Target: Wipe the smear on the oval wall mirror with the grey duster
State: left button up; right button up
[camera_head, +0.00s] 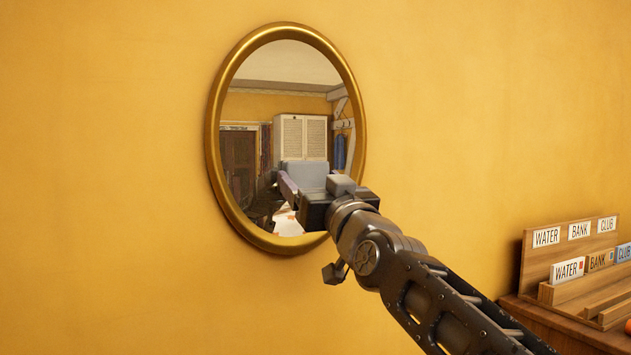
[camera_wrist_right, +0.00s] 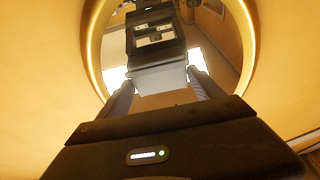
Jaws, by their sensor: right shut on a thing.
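The oval wall mirror (camera_head: 285,100) hangs on the yellow wall in a gold frame. It also fills the top of the right wrist view (camera_wrist_right: 245,40). My right gripper (camera_head: 300,186) is in front of the mirror's lower right part. It is shut on the grey duster (camera_head: 308,171), a pale grey block that also shows between the fingers in the right wrist view (camera_wrist_right: 160,79). The duster is at or very close to the glass; I cannot tell whether it touches. I cannot pick out the smear; pale patches in the glass may be reflections. My left gripper is not in view.
A wooden rack (camera_head: 565,260) with cards labelled WATER, BANK and CLUB stands on a brown wooden top (camera_head: 545,315) at the lower right. The wall left of the mirror is bare. The louvred wardrobe shows only as a reflection in the mirror.

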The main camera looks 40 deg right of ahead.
jog(key=shift+w+a, duration=0.1)
jog(key=shift+a, duration=0.05)
jog(key=shift+w+a+f+p, duration=0.1)
jog(key=shift+w+a+p, duration=0.15)
jog(key=shift+a, duration=0.35)
jog(key=shift+w+a+r+p, duration=0.1)
jog(key=shift+a+p, duration=0.2)
jog(key=shift+a, duration=0.25)
jog(key=shift+w+a+f+p, duration=0.1)
jog(key=shift+w+a+p, duration=0.15)
jog(key=shift+a, duration=0.35)
jog(key=shift+a, duration=0.1)
jog(key=shift+w+a+p, duration=0.2)
jog(key=shift+a+p, duration=0.2)
jog(key=shift+a, duration=0.1)
jog(key=shift+w+a+p, duration=0.15)
jog(key=shift+a+p, duration=0.25)
jog(key=shift+a, duration=0.05)
jog(key=shift+w+a, duration=0.2)
jog(key=shift+a, duration=0.45)
